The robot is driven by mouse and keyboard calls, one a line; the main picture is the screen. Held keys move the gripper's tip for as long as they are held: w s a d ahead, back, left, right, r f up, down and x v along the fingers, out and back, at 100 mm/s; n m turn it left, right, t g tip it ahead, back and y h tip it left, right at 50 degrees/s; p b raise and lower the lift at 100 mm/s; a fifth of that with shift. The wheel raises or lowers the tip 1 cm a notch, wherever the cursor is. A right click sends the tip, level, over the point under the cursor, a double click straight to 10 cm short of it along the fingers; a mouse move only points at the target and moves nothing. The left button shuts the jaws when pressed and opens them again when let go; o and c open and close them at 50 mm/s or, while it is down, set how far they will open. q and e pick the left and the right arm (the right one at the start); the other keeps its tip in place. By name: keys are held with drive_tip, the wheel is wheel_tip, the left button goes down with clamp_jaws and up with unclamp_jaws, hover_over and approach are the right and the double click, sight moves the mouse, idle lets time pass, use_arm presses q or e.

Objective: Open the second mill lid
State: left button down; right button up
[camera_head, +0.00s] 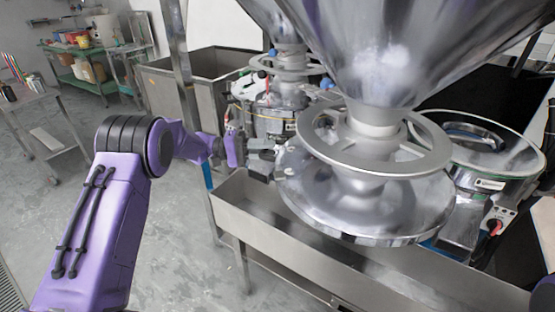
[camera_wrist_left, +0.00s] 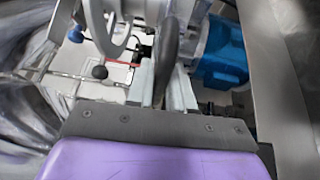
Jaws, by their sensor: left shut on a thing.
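The large front mill has a shiny round metal lid (camera_head: 365,215) under a ring handwheel (camera_head: 430,160) and a big steel hopper (camera_head: 385,50). Another mill (camera_head: 275,122) stands behind it; I cannot tell from its look which is the second. My left gripper (camera_head: 266,158) is at the left edge of the front lid. In the left wrist view its fingers (camera_wrist_left: 162,88) are closed on a dark curved bar (camera_wrist_left: 168,50). In the head view the grip point is small and the bar is hard to make out. My right gripper is not in view.
A steel trough (camera_head: 270,222) runs below the mills. A round-topped machine (camera_head: 490,150) stands at the right. A blue motor-like part (camera_wrist_left: 220,55) and a ring (camera_wrist_left: 105,30) are close to my left fingers.

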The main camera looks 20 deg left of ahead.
use_arm(q)
drive_tip(key=shift+w+a, duration=0.2)
drive_tip(key=c, duration=1.1)
unclamp_jaws()
drive_tip(key=b+v, duration=0.3)
drive_tip(key=v, duration=0.7)
drive_tip(key=shift+a, duration=0.25)
